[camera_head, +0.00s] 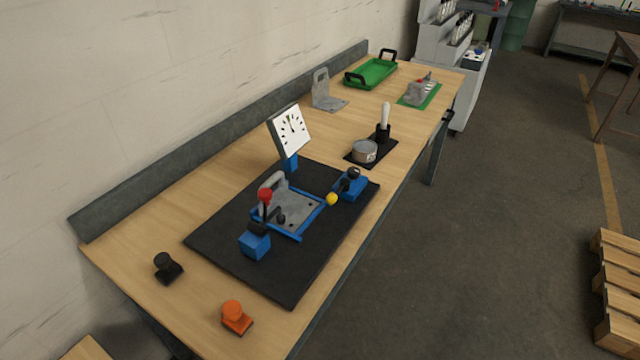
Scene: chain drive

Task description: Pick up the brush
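What looks like the brush (385,116) stands upright on the workbench, its pale handle pointing up out of a black holder (382,134). Its bristles are not visible. The holder stands on a small black mat (386,153), behind a round grey tin (364,152). Neither of my grippers is in view.
The wooden bench (150,235) runs along a wall. A large black mat (222,237) carries a blue-and-grey fixture (298,209) with a red-knobbed lever and a dial (290,131). Black (167,267) and orange (235,317) knobbed pieces stand in front. A green tray (371,73) is at the back.

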